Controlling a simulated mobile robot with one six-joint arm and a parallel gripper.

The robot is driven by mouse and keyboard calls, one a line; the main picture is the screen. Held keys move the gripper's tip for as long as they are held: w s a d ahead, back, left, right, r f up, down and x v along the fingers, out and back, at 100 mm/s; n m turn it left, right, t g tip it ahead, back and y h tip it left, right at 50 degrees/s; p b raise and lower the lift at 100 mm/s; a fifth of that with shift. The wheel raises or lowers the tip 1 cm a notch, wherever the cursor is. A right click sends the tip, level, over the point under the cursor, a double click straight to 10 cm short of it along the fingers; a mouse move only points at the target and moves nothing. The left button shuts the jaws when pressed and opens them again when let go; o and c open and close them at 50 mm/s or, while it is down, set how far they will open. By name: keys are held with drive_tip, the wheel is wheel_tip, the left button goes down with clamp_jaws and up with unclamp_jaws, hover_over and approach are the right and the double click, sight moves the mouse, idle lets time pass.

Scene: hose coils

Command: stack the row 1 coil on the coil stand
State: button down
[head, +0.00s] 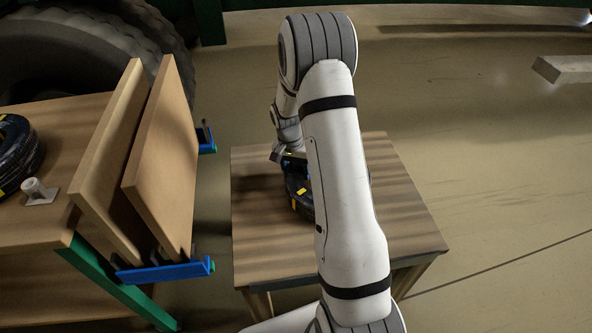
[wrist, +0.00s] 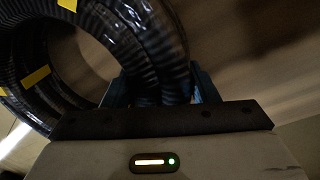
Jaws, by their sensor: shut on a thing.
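My gripper (head: 287,158) is shut on a black ribbed hose coil with yellow tape marks. The coil (head: 300,190) shows in the head view at the small wooden table, partly hidden behind my arm. In the wrist view the coil (wrist: 95,20) fills the upper left, and its near side sits between my two blue fingers (wrist: 160,88). I cannot tell whether the coil touches the tabletop. The small wooden table (head: 400,215) stands in the middle of the head view; no label marks it as the coil stand, and anything under the coil is hidden.
Another black coil (head: 15,155) lies on a wooden bench (head: 75,125) at the left, beside a small pale peg (head: 38,190). Two upright boards (head: 165,160) in blue brackets (head: 165,270) stand between bench and table. A big tyre (head: 90,45) is behind. The right floor is mostly clear.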

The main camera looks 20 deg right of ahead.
drive_tip(key=shift+f+b, duration=0.4)
drive_tip(key=shift+f, duration=0.15)
idle(0.9)
drive_tip(key=shift+c, duration=2.3)
unclamp_jaws()
drive_tip(key=shift+f, duration=0.1)
drive_tip(key=shift+r, duration=0.2)
drive_tip(key=shift+w+a+r+p, duration=0.1)
drive_tip(key=shift+r+p, duration=0.65)
drive_tip(key=shift+r, duration=0.35)
drive_tip(key=shift+w+a+r+p, duration=0.15)
drive_tip(key=shift+r+p, duration=0.55)
drive_tip(key=shift+r, duration=0.45)
drive_tip(key=shift+w+a+r+p, duration=0.1)
drive_tip(key=shift+r+p, duration=0.65)
drive_tip(key=shift+r, duration=0.35)
wheel_tip(320, 180, up, 8)
drive_tip(key=p, duration=0.1)
drive_tip(key=shift+w+a+f, duration=0.15)
drive_tip(key=shift+w+a, duration=0.2)
drive_tip(key=shift+w, duration=0.1)
